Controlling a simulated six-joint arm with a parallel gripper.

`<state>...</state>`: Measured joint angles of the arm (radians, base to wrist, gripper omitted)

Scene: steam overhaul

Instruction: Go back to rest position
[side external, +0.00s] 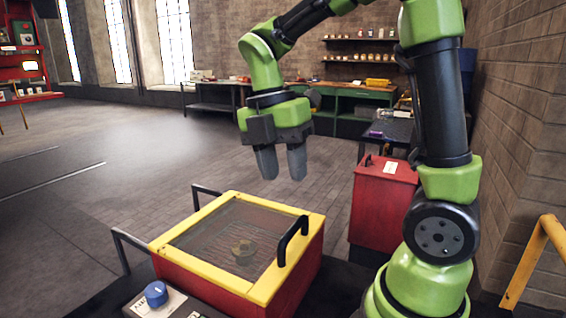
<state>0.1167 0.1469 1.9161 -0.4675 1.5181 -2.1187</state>
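My gripper (281,165) hangs in the air with its two grey fingers pointing down. A narrow gap shows between the fingers, and nothing is held there. It is above and behind a red box with a yellow-framed lid (186,222), clear of the lid. The lid lies closed and has a see-through panel and a black handle (292,240) on its right side.
A blue knob (156,293) sits on a panel in front of the box. Dark rails (122,250) stand at the box's left. A red cabinet (378,205) stands behind my arm's base. A yellow railing (530,262) is at the right by a brick wall. Benches line the back.

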